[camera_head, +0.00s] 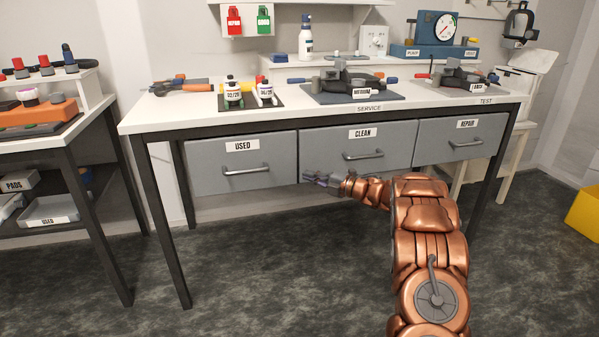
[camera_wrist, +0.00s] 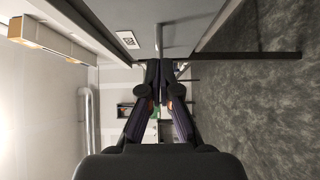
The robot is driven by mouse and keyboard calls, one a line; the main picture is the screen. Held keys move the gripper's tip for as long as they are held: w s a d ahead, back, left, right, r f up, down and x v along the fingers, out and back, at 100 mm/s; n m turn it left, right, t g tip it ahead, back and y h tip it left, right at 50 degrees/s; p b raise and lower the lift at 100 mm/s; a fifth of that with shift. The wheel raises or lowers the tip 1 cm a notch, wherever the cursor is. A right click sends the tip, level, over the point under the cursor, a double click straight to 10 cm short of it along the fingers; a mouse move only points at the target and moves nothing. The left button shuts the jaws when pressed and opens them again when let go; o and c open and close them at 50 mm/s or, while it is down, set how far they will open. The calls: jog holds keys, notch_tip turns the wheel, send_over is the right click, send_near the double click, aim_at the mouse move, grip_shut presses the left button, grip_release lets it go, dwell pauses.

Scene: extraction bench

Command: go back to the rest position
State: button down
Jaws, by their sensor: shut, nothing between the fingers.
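My gripper (camera_head: 318,179) is in front of the bench, just below the drawer marked CLEAN (camera_head: 340,150) and near the gap beside the drawer marked USED (camera_head: 243,165). My copper arm reaches to it from the lower right. In the wrist view my gripper (camera_wrist: 158,68) has its two dark fingers together at the tips, with nothing held. The wrist view looks sideways along the bench, with the floor on its right side.
The white bench top (camera_head: 290,115) holds several tools and bottles. The drawer marked REPAIR (camera_head: 468,138) is at right. A shelf unit (camera_head: 68,148) stands left, a white chair (camera_head: 520,110) and yellow box (camera_head: 584,213) right. The floor (camera_head: 260,270) in front is clear.

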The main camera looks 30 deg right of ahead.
notch_tip(320, 180, up, 15)
jog(key=w+d+m+h+p, duration=0.2)
jog(key=d+m+h+p, duration=0.1)
jog(key=m+h+p, duration=0.5)
jog(key=s+a+r+m+g+h+p, duration=0.25)
jog(key=s+r+m+h+p, duration=0.35)
jog(key=s+r+m, duration=0.3)
jog(key=s+a+r+m+g+y+p, duration=0.1)
jog(key=s+a+g+p, duration=0.3)
jog(key=s+a, duration=0.5)
jog(key=s+a+r+m+g+y+p, duration=0.1)
jog(key=s+a+m+g+p, duration=0.3)
jog(key=s+a, duration=0.6)
jog(key=s+a+r+m+g+y+p, duration=0.2)
jog(key=s+a+g+p, duration=0.4)
jog(key=s, duration=2.3)
jog(key=a, duration=0.3)
jog(key=shift+a, duration=0.35)
